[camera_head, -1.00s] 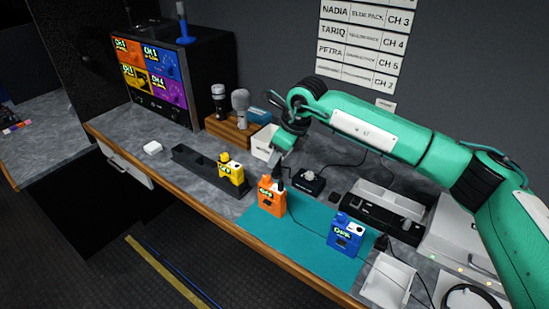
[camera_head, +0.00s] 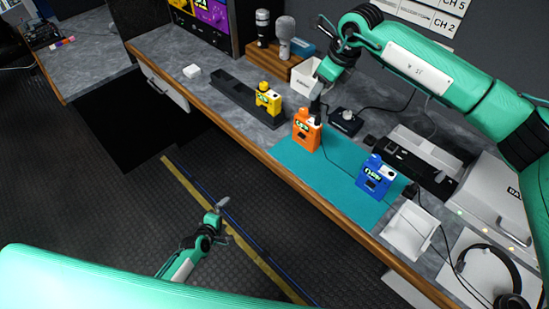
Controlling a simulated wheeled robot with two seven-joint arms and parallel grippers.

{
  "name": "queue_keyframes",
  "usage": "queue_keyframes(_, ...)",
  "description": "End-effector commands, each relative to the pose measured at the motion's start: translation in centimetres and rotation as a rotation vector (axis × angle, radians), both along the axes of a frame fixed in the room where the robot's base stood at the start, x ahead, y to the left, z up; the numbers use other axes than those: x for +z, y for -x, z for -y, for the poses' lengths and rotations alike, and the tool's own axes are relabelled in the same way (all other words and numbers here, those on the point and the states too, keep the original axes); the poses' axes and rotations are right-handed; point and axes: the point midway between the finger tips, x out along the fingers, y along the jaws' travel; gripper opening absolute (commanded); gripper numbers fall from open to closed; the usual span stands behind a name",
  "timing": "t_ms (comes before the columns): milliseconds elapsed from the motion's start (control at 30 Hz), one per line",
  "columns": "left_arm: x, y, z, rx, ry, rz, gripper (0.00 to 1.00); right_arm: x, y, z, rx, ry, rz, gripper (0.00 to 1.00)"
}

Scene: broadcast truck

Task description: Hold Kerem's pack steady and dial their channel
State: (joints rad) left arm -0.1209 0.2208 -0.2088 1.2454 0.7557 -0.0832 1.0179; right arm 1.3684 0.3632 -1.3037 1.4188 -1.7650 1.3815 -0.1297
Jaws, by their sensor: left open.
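An orange pack (camera_head: 307,134) stands upright on the teal mat (camera_head: 335,183). A blue pack (camera_head: 375,178) stands on the mat to its right. A yellow pack (camera_head: 267,99) stands at the right end of a long black holder (camera_head: 232,93). My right gripper (camera_head: 318,104) is at the top of the orange pack, by its dark upright part; I cannot tell whether its fingers grip anything. My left gripper (camera_head: 221,209) is open and empty, out over the floor in front of the bench. The wall chart (camera_head: 440,12) is mostly cut off, and Kerem's name is not readable.
A black dial box (camera_head: 345,121) with a cable sits behind the mat. A white bin (camera_head: 305,76), a wooden microphone stand (camera_head: 268,60), a white tray (camera_head: 409,230) and headphones (camera_head: 488,272) surround the work area. The bench's wooden front edge lies between my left gripper and the mat.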

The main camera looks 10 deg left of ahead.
Motion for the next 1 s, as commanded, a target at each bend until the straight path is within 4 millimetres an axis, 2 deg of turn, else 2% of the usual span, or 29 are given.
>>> queue_keyframes(33, 2.7, -1.9, 0.0, 0.04, 0.082, 0.043, 1.0, 0.0, 0.0, 0.0, 0.0, 0.0, 0.0, 0.36)
queue_keyframes(200, 11.5, -6.9, 0.4, 0.164, 0.419, 0.163, 1.0, 0.0, 0.0, 0.0, 0.0, 0.0, 0.0, 0.36)
queue_keyframes(267, 14.8, -8.3, 0.6, 0.194, 0.545, 0.2, 1.0, 0.0, 0.0, 0.0, 0.0, 0.0, 0.0, 0.36)
queue_keyframes(400, 22.9, -10.8, 1.1, 0.237, 0.856, 0.271, 1.0, 0.0, 0.0, 0.0, 0.0, 0.0, 0.0, 0.36)
queue_keyframes(533, 30.5, -12.1, 1.7, 0.24, 1.159, 0.307, 1.0, 0.0, 0.0, 0.0, 0.0, 0.0, 0.0, 0.36)
queue_keyframes(567, 30.4, -11.7, 3.2, 0.232, 1.214, 0.265, 1.0, -0.1, 0.0, 0.0, 0.0, 0.0, 0.0, 0.36)
queue_keyframes(600, 29.7, -10.9, 5.8, 0.213, 1.265, 0.19, 1.0, 0.0, 0.0, 0.0, 0.0, 0.0, 0.0, 0.36)
queue_keyframes(700, 29.6, -9.3, 10.5, 0.167, 1.379, 0.049, 1.0, 0.0, 0.0, 0.0, 0.0, 0.0, 0.0, 0.36)
queue_keyframes(800, 29.8, -7.9, 14.1, 0.129, 1.462, -0.065, 1.0, 0.0, 0.0, 0.0, 0.0, 0.0, 0.0, 0.36)
queue_keyframes(900, 30.0, -6.8, 16.4, 0.103, 1.515, -0.142, 1.0, 0.0, 0.0, 0.0, 0.0, 0.0, 0.0, 0.36)
queue_keyframes(1000, 30.2, -6.2, 17.7, 0.088, 1.541, -0.186, 1.0, 0.0, 0.0, 0.0, 0.0, 0.0, 0.0, 0.36)
